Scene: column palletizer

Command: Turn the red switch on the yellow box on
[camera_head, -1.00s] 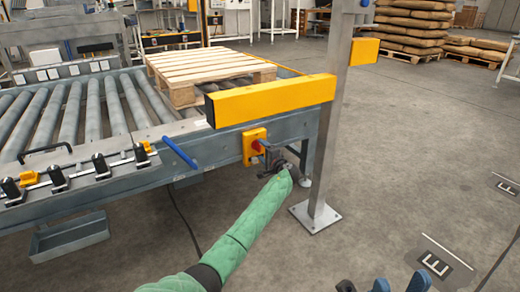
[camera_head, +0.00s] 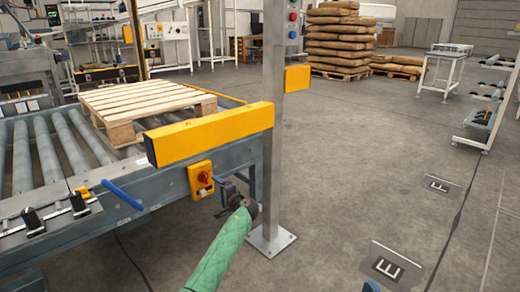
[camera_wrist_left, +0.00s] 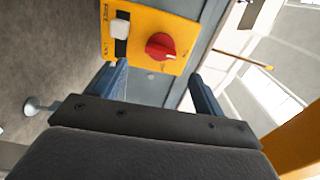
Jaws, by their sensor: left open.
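The yellow box (camera_head: 194,182) is fixed to the side of the grey conveyor frame, and its red switch (camera_head: 204,177) faces outward. In the left wrist view the yellow box (camera_wrist_left: 185,27) fills the upper middle, with the red rotary switch (camera_wrist_left: 160,46) seen between and beyond my finger ends. My left gripper (camera_head: 228,186) is just right of the box in the head view. In the wrist view its two blue fingers (camera_wrist_left: 158,82) are spread apart and empty, short of the switch.
A steel post (camera_head: 273,130) stands right beside my left arm, on a floor plate. A yellow beam (camera_head: 210,134) juts out above the box. A wooden pallet (camera_head: 145,103) lies on the conveyor rollers.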

